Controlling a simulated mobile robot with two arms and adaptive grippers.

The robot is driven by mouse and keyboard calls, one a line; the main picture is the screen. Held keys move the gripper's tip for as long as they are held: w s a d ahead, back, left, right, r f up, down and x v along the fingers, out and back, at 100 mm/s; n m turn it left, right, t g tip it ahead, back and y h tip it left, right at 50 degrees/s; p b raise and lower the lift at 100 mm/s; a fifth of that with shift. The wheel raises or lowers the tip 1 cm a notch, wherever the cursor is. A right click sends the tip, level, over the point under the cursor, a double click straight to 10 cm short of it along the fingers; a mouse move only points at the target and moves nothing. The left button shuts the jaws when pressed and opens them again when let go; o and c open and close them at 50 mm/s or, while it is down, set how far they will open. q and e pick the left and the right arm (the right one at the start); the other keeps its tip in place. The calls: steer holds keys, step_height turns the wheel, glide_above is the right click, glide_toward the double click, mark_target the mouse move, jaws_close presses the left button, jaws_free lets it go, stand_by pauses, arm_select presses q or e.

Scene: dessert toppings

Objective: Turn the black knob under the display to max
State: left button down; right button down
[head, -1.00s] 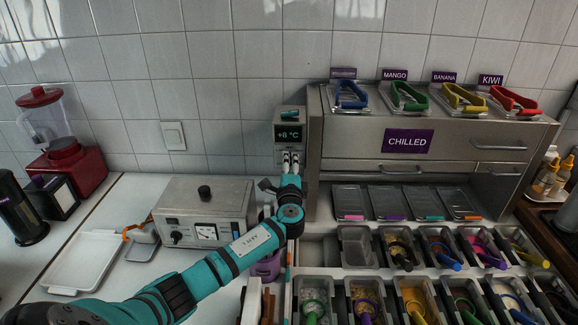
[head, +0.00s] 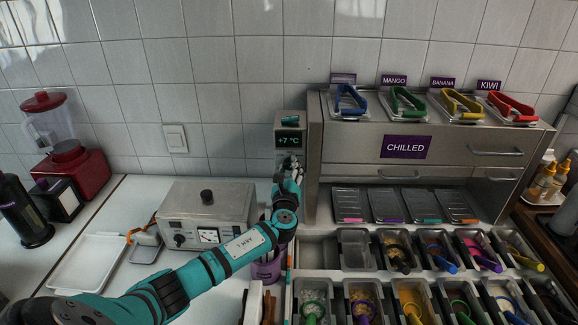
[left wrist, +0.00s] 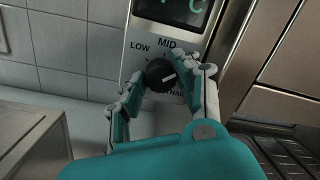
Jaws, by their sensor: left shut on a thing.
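The black knob (left wrist: 160,73) sits on a grey panel below the display (head: 289,140), which reads +7 °C in the head view; the display's lower part (left wrist: 182,14) also shows in the left wrist view. My left gripper (head: 290,168) is at the panel with its fingers on both sides of the knob, shut on it. The knob's white pointer points right, past MID and toward the partly hidden label at lower right. LOW and MID labels show above the knob. In the head view the gripper hides the knob. My right gripper is not in view.
The steel chilled cabinet (head: 405,147) stands close on the right of the panel. A metal box with a dial (head: 206,212) is at the left, near my arm. A purple container (head: 266,270) stands below my forearm. Topping bins fill the front right.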

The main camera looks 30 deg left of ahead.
arm_select(q)
steer(key=shift+f+m+p, duration=0.1)
steer(key=shift+m+p, duration=0.25)
steer(key=shift+m, duration=0.65)
steer(key=c, duration=0.9)
jaws_free()
steer(key=shift+c, duration=0.2)
steer(key=shift+s+d+h, duration=0.1)
steer(key=shift+s+h, duration=0.05)
steer(key=shift+h, duration=0.15)
steer(key=r+v, duration=0.1)
steer(key=v, duration=1)
steer(key=shift+s+d+f, duration=0.2)
steer(key=shift+s+f, duration=0.15)
steer(key=shift+f, duration=0.2)
steer(key=shift+f, duration=0.1)
